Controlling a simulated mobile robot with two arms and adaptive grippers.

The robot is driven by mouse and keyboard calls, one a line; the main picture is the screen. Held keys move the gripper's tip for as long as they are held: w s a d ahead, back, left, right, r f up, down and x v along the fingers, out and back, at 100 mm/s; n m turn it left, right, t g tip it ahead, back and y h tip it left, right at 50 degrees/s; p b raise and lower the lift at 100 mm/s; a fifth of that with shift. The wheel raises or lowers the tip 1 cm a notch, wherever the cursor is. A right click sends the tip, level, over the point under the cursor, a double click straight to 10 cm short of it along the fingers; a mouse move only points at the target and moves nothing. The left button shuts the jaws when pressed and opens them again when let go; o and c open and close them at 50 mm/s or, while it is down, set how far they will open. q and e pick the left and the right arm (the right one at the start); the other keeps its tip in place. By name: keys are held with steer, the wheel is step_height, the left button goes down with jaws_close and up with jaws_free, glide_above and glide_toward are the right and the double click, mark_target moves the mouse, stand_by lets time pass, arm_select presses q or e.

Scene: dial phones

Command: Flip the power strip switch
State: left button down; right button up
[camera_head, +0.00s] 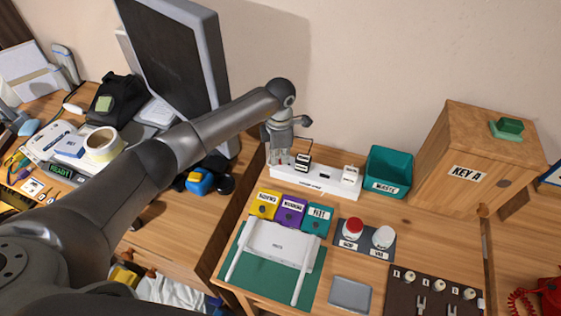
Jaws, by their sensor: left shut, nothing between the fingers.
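A white power strip (314,182) lies along the back of the wooden table, against the wall. It has a black plug or block near its left end and a white one near its right end. My left gripper (280,158) is shut and empty, pointing down at the strip's left end. It covers part of that end, and I cannot tell whether its fingertips touch the strip. The switch cannot be made out clearly. My right gripper is not in view.
A teal bin (388,172) stands right of the strip, beside a wooden box (478,155) marked KEY A. Yellow, purple and teal blocks (291,211) stand in front of the strip. A monitor (175,60) stands behind my left arm.

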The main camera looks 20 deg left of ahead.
mark_target(280, 163)
arm_select(q)
steer(key=shift+f, duration=0.2)
steer(key=shift+s+r, duration=0.1)
steer(key=shift+r+p, duration=0.5)
steer(key=shift+r, duration=0.35)
steer(key=shift+r+p, duration=1.45)
steer(key=shift+r, duration=1.15)
steer(key=shift+f, duration=0.15)
